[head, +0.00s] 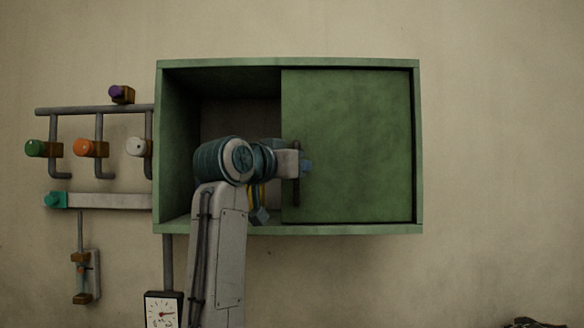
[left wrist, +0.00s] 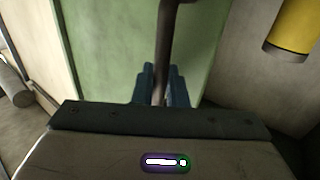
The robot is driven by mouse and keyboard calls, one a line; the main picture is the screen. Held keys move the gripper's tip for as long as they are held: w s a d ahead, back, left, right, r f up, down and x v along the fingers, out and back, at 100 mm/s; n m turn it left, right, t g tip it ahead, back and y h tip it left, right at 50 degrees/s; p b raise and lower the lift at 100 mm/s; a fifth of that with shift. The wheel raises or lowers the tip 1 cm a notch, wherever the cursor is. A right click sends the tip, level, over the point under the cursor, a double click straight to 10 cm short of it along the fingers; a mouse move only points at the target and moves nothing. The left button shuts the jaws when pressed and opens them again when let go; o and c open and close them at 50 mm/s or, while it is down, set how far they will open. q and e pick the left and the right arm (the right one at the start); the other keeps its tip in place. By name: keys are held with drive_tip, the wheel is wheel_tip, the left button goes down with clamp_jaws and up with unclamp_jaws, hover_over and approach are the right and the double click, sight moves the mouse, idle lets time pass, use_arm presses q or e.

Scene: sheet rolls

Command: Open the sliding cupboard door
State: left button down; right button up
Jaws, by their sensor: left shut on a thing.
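The green cupboard (head: 290,63) hangs on the wall. Its green sliding door (head: 350,145) covers the right half, and the left half stands open. A dark upright bar handle (head: 296,188) is at the door's left edge. My left gripper (head: 303,165) is shut on this handle, with its blue fingers on both sides of the bar. The left wrist view also shows the handle (left wrist: 168,50) between the fingers (left wrist: 160,88), in front of the green door (left wrist: 115,45). My left arm hides part of the opening. My right gripper is not in view.
A yellow object (head: 262,192), partly hidden by my arm, is in the open half; a yellow cylinder (left wrist: 293,28) shows in the left wrist view. Pipes with coloured knobs (head: 88,148) and a gauge (head: 163,310) are on the left. The wall right of the cupboard is bare.

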use_arm(q)
drive_tip(key=c, duration=1.8)
unclamp_jaws()
drive_tip(key=shift+a, duration=0.1)
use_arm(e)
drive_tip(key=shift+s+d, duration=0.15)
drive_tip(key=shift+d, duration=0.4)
